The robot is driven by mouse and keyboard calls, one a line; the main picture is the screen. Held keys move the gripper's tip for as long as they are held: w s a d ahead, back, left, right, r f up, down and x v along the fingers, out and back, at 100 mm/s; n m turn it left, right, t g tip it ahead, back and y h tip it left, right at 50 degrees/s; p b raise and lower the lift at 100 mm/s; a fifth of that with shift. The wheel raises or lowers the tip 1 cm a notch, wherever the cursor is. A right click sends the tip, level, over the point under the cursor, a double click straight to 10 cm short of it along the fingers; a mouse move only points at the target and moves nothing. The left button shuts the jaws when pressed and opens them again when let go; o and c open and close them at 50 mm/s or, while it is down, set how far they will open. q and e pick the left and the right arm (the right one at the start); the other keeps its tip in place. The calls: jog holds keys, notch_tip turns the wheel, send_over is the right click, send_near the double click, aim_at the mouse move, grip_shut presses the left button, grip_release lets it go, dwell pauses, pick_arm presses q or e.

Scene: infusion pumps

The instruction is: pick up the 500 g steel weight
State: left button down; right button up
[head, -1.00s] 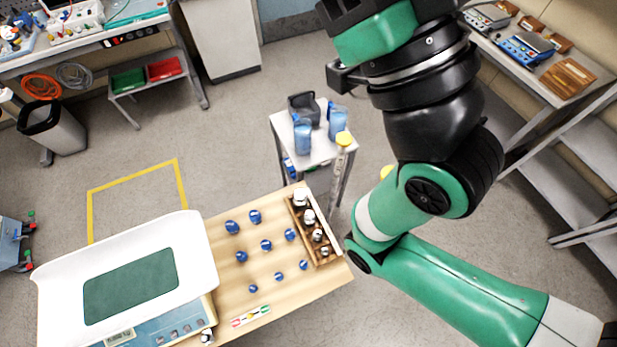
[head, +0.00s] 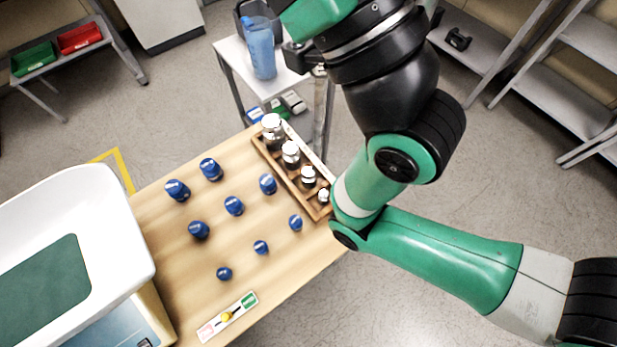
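Several steel weights stand in a row in a wooden rack (head: 318,211) along the right edge of the wooden table, shrinking from back to front. The largest steel weight (head: 272,130) is at the back. A slightly smaller steel weight (head: 290,155) is in front of it, then a smaller one (head: 308,177), and the smallest steel weight (head: 323,196) is at the front end. I cannot read their markings, so I cannot tell which is 500 g. My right arm passes beside the rack and rises out at the top; its fingertips are not visible. My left gripper is not in view.
Several blue weights (head: 234,206) stand spread across the table (head: 180,255). A white scale pan (head: 110,215) is at left. A coloured strip (head: 228,317) lies near the front. Behind stands a small white cart (head: 235,52) with a blue bottle (head: 261,48).

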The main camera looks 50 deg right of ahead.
dwell(0.4)
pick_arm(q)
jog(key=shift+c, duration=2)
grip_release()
